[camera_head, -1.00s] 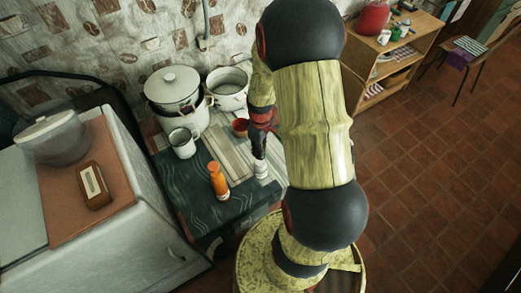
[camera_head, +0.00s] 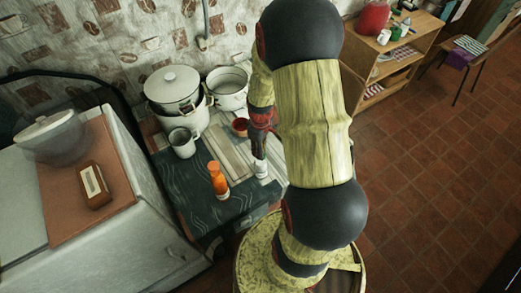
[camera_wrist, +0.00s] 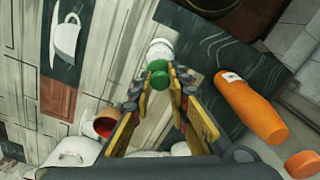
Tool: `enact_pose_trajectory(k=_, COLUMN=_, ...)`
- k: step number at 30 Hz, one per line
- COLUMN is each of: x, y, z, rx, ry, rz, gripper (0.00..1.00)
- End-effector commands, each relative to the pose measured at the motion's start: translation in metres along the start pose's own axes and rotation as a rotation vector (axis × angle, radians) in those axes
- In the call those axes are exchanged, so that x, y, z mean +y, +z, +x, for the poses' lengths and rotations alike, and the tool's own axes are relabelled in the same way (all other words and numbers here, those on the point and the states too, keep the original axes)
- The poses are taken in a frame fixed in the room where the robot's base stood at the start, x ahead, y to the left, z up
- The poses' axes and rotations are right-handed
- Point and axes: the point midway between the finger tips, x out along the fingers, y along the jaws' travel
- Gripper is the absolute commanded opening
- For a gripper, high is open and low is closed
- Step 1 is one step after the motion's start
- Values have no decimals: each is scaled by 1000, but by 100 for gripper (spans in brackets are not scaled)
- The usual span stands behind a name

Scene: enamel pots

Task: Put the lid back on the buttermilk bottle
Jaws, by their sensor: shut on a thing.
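My gripper (camera_wrist: 160,86) is shut on a green lid (camera_wrist: 159,80), which shows between the fingertips in the wrist view. The buttermilk bottle (camera_wrist: 160,47) is white and shows just beyond the lid. The frames do not show clearly whether lid and bottle touch. In the head view my gripper (camera_head: 259,150) points down at the right part of the table, directly above the white bottle (camera_head: 261,169). The lid cannot be made out there.
An orange bottle (camera_head: 218,181) stands left of the white bottle; it also shows in the wrist view (camera_wrist: 248,104). A grey-white mug (camera_head: 183,145), a small red pot (camera_head: 240,127) and large enamel pots (camera_head: 173,88) stand farther back. The dark front-left tabletop (camera_head: 190,195) is clear.

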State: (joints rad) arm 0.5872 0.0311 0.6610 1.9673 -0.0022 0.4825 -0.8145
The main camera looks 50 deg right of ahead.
Motion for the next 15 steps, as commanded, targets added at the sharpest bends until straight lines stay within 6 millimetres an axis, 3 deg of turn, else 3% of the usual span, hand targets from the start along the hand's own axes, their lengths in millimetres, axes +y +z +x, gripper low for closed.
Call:
enact_pose_trajectory(k=2, x=0, y=0, z=0, rx=0, ry=0, rz=0, gripper=7)
enact_pose_trajectory(k=3, x=0, y=0, z=0, rx=0, ry=0, rz=0, gripper=19)
enact_pose_trajectory(k=15, x=0, y=0, z=0, rx=0, ry=0, rz=0, gripper=39)
